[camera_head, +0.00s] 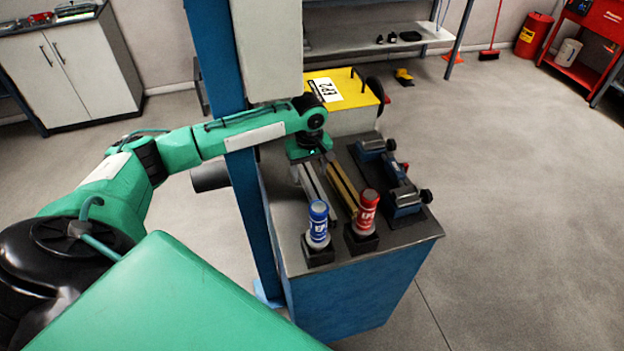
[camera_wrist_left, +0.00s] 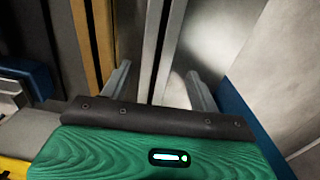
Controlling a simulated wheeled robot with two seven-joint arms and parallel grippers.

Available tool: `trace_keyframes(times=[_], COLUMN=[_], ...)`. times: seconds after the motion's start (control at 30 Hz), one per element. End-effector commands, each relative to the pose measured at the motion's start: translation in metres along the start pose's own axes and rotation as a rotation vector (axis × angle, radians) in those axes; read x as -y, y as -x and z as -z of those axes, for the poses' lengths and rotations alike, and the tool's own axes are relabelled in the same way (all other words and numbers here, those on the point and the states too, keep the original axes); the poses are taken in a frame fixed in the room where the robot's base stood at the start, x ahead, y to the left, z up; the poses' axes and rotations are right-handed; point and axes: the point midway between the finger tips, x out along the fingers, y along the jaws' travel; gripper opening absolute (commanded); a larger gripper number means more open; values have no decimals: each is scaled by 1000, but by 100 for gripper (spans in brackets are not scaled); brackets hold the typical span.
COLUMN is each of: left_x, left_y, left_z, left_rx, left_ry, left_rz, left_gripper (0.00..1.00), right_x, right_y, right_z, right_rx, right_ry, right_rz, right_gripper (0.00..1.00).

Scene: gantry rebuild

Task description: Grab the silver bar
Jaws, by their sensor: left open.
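The silver bar (camera_head: 317,190) lies lengthwise on the workbench top, left of a brass-coloured bar (camera_head: 343,186). My left gripper (camera_head: 309,163) is over the far end of the silver bar, its fingers pointing down. In the left wrist view the silver bar (camera_wrist_left: 153,45) runs between the two spread fingers of my left gripper (camera_wrist_left: 160,88), and the brass bar (camera_wrist_left: 83,35) lies outside the left finger. The jaws look open, with space beside the bar. The bar's far end is hidden by the gripper. My right gripper is not in view.
A blue canister (camera_head: 318,224) and a red canister (camera_head: 366,212) stand in black holders at the bench's near edge. A blue vise (camera_head: 403,196) is on the right. A yellow-topped box (camera_head: 343,92) stands behind. A blue post (camera_head: 245,185) rises at the bench's left.

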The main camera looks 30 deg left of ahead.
Motion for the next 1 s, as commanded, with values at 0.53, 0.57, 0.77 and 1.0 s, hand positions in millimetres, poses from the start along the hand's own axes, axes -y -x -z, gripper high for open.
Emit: trace_keyframes(times=[0.53,0.57,0.77,1.0], left_x=[-2,-2,-2,-2], left_y=[-44,-44,-44,-42], left_z=[0,0,0,0], left_rx=[0,0,0,-1], left_ry=[-2,-2,-2,-1], left_rz=[0,0,0,-2], left_gripper=[62,62,23,0], right_x=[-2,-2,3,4], right_y=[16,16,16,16], right_z=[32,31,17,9], right_rx=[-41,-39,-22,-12], right_ry=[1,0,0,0], right_rz=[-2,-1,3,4], right_gripper=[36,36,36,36])
